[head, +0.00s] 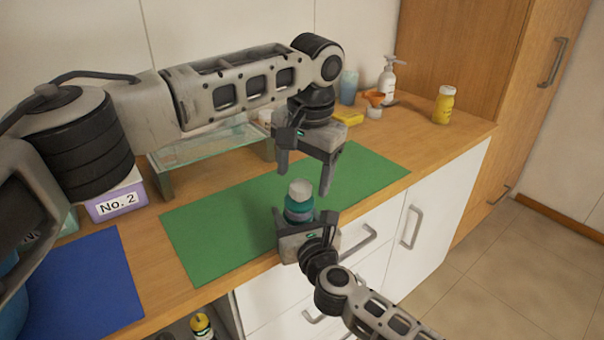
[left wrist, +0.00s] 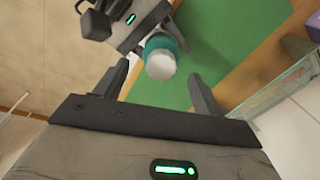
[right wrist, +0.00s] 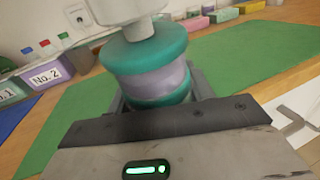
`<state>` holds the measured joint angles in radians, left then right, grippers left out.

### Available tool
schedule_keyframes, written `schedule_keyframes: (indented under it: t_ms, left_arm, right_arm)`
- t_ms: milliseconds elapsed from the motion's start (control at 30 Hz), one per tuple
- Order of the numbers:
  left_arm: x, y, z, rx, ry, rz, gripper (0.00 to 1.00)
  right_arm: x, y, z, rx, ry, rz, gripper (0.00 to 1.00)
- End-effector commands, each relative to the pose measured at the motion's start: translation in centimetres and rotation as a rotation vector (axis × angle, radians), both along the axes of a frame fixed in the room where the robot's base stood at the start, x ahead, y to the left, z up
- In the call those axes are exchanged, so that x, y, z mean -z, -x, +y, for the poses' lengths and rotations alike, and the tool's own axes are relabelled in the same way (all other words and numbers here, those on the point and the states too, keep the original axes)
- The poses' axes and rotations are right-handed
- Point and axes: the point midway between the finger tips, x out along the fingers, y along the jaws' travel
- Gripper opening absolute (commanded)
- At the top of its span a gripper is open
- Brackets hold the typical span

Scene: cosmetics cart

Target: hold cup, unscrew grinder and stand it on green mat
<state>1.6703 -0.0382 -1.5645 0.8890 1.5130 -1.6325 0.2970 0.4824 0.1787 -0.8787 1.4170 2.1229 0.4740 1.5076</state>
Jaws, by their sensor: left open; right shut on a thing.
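The cup (head: 298,208), teal with a pale purple band, is upright over the front part of the green mat (head: 215,232). It also shows in the right wrist view (right wrist: 155,78). A white piece, apparently the grinder (head: 300,188), sits on top of it; it shows from above in the left wrist view (left wrist: 160,65). My right gripper (head: 306,214) is shut on the cup from the front. My left gripper (head: 304,181) is open, pointing down just above the white piece, its fingers apart and empty. Whether the cup's base touches the mat is hidden.
A glass shelf (head: 215,142) stands behind the mat. A blue mat (head: 85,285) and a purple box marked No. 2 (head: 118,204) are at left. A yellow bottle (head: 444,104), a pump bottle (head: 388,80) and a blue cup (head: 348,88) stand at the back right. Most of the green mat is clear.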

Motion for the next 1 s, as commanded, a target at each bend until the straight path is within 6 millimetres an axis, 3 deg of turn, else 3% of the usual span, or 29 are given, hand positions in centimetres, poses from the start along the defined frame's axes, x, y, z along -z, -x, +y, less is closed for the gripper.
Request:
schedule_keyframes:
  t_ms: [700,833,1000]
  left_arm:
    - [0.07,0.0,0.03,1.811,-0.195,0.142,0.69]
    - [0.04,-0.01,0.08,2.046,-0.22,0.16,0.69]
    - [0.04,-0.04,0.15,2.22,-0.24,0.175,0.69]
  right_arm:
    - [0.04,0.0,-0.04,0.001,0.002,0.0,0.0]
    - [0.05,0.0,-0.04,0.001,0.002,0.0,0.0]
    - [0.05,0.0,-0.04,0.001,0.002,0.0,0.0]
